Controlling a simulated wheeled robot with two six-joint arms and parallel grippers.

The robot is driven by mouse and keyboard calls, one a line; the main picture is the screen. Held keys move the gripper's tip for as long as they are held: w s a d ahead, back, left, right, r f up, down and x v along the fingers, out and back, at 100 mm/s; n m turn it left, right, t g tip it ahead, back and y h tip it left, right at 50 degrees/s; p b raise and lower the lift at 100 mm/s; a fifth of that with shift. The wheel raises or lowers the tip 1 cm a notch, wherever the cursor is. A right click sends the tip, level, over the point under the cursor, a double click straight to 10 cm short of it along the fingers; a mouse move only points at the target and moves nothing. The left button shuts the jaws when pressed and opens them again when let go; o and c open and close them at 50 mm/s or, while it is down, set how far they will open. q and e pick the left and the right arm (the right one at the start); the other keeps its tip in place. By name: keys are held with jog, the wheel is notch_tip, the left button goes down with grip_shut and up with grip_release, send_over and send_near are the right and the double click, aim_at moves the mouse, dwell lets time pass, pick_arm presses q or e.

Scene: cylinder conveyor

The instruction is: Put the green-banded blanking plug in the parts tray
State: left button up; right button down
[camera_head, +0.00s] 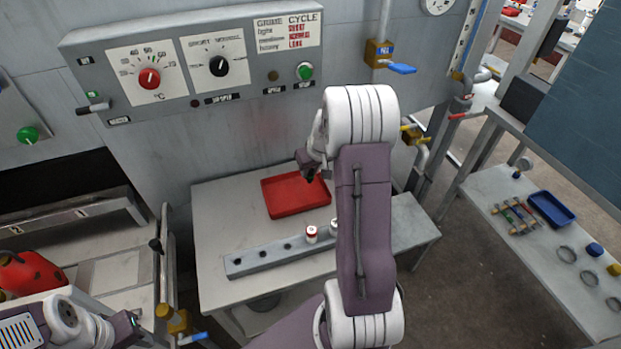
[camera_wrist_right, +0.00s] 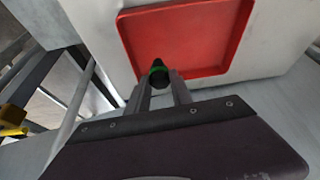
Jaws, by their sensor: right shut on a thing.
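The green-banded blanking plug (camera_wrist_right: 158,72) is dark with a green ring and sits between the fingertips of my right gripper (camera_wrist_right: 161,88) in the wrist view. The gripper is shut on it. The red parts tray (camera_head: 283,205) stands on the grey table, and it also shows in the wrist view (camera_wrist_right: 195,40). My right gripper (camera_head: 311,175) is over the tray's back right part in the head view, with the plug in front of the tray's near side in the wrist view. The plug's height above the tray is hard to tell. My left gripper is out of view.
A grey rack bar (camera_head: 262,259) with holes lies in front of the tray and holds a red-and-white plug (camera_head: 311,233) and a whitish one (camera_head: 334,228). A control panel (camera_head: 190,65) is behind. A side table (camera_head: 500,190) at right holds a blue tray (camera_head: 551,208) and rings.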

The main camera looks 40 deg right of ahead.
aim_at(312, 176)
notch_tip(312, 176, down, 4)
jog(key=shift+f+b, duration=0.1)
jog(key=shift+b, duration=0.4)
jog(key=shift+f, duration=0.1)
jog(key=c, duration=1.1)
grip_release()
jog(key=shift+c, duration=0.2)
